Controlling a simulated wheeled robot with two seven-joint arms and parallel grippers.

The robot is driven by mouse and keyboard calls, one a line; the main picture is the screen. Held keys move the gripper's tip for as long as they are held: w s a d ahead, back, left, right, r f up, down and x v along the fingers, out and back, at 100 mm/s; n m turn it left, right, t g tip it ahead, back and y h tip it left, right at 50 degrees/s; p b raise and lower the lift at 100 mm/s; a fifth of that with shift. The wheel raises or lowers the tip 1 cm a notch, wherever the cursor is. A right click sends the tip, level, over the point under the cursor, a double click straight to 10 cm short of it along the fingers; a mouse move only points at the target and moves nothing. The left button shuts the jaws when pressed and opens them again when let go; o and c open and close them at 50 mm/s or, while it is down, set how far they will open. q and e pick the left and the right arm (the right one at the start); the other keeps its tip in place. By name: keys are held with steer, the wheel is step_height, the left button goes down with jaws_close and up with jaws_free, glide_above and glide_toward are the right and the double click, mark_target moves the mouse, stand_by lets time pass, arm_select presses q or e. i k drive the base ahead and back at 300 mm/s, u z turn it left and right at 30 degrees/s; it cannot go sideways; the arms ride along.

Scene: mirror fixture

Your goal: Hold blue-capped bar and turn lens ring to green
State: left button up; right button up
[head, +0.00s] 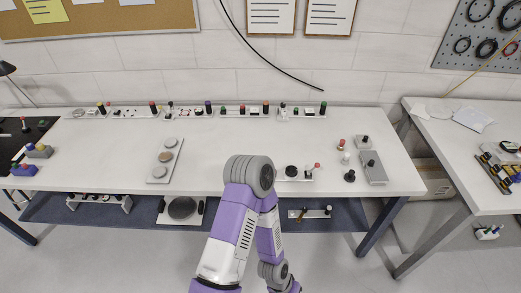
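Several low white fixtures with upright coloured posts stand in a row along the back edge of the white table. A post with a dark blue cap (208,107) is near the middle of that row, small in the picture. My purple and white arm is folded up at the front centre and hides part of the table's front. Neither gripper shows.
The white table (230,140) is mostly clear in its middle. A fixture with a black knob (291,171) sits by my arm. Grey blocks (373,168) stand at right. A blue shelf (345,216) runs below.

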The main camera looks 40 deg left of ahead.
mark_target(291, 171)
steer(key=u, duration=1.2)
steer(key=i, duration=0.2)
steer(key=z, duration=0.05)
